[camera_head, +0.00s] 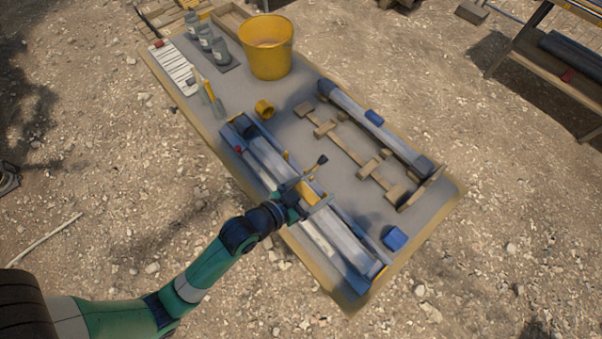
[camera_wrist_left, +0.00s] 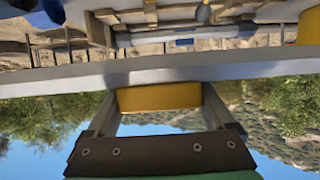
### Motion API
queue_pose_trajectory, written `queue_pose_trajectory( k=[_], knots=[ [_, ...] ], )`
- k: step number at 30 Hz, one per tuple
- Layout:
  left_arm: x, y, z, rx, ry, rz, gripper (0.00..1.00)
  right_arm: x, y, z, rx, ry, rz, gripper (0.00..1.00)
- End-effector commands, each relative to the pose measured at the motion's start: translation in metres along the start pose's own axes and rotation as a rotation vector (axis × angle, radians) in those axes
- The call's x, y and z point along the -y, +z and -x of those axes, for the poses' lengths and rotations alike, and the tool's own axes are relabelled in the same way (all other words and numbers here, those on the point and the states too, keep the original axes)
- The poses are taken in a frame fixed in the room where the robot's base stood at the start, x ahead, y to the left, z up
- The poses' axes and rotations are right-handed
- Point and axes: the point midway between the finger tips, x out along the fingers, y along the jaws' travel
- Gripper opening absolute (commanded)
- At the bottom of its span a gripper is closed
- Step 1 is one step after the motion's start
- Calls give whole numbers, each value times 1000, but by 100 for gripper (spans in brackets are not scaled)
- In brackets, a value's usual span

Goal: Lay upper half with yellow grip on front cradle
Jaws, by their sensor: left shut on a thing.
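My left gripper (camera_head: 304,193) comes in over the near long side of the table and is shut on the yellow grip (camera_head: 309,194) of a long grey upper half (camera_head: 343,236). In the left wrist view the yellow grip (camera_wrist_left: 160,97) sits between the two fingers, and the pale bar of the upper half (camera_wrist_left: 255,66) runs across the picture. A wooden cradle (camera_head: 349,151) with blocks lies beyond it and looks empty. Behind it lies a long grey half with a blue grip (camera_head: 374,118). My right gripper is not in view.
A blue-edged frame (camera_head: 371,288) lies under the held half; the gap between them is unclear. A yellow bucket (camera_head: 266,48), a small yellow ring (camera_head: 264,108), several grey containers (camera_head: 205,38) and a blue block (camera_head: 395,238) stand on the table (camera_head: 443,193).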

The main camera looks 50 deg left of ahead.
Motion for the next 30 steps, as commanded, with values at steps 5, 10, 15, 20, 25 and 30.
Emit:
queue_pose_trajectory(
  k=[5,10,15,20,25,30],
  knots=[
    [50,16,-30,-6,-10,5,0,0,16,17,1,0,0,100],
    [74,45,-54,-3,-4,3,0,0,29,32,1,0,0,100],
    [84,52,-62,-5,-2,-1,0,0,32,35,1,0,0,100],
    [86,54,-64,-4,-1,0,0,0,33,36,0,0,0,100],
    [91,78,-76,-2,0,0,0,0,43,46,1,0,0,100],
    [91,83,-78,-5,-1,-1,0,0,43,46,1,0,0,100]
  ],
)
